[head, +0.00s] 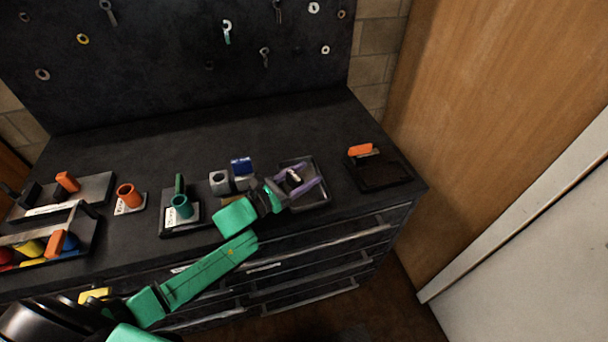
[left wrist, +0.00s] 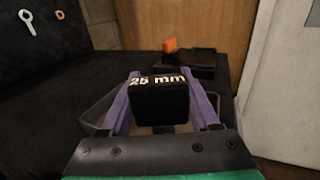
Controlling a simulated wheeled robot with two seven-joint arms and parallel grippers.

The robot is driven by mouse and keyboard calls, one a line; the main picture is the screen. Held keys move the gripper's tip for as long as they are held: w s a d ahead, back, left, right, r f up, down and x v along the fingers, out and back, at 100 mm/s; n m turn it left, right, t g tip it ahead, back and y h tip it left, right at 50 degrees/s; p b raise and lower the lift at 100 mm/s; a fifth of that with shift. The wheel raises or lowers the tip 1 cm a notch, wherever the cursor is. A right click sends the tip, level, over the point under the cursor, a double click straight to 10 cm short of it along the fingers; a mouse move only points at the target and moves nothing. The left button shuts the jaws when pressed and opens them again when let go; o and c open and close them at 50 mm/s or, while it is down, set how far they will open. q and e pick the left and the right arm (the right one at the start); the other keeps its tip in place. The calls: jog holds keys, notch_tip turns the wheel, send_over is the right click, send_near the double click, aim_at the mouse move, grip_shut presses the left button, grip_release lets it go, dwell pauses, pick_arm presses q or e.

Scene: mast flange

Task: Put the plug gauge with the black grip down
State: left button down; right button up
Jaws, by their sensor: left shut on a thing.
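The plug gauge with the black grip shows in the left wrist view as a black block (left wrist: 160,103) marked "25 mm". It stands between the two purple fingers of my left gripper (left wrist: 162,112), which is shut on it. In the head view my left gripper (head: 298,182) is over a small dark tray (head: 322,196) near the front of the bench. The tray's grey wall (left wrist: 96,110) shows beside the fingers in the wrist view. The gauge's lower end is hidden, and I cannot tell whether it touches the tray. My right gripper is not in view.
A black holder with an orange-topped piece (head: 360,150) stands to the right. Left of the gripper are a grey bored block (head: 219,183), a blue block (head: 241,166), a green ring (head: 182,207) and an orange ring (head: 129,196). The bench's back strip is clear.

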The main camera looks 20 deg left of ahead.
pick_arm(q)
jog(key=shift+c, duration=0.6)
grip_release()
jog(key=shift+r, duration=0.1)
jog(key=shift+r+p, duration=0.3)
jog(key=shift+p, duration=0.2)
jog(key=b+v, duration=0.1)
jog(key=v, duration=0.6)
jog(key=b+v, duration=0.1)
jog(key=v, duration=0.3)
jog(key=shift+f+b, duration=0.25)
jog(key=shift+b, duration=0.05)
jog(key=shift+s+a+r, duration=0.15)
jog(key=shift+s+a, duration=0.15)
jog(key=shift+s, duration=0.15)
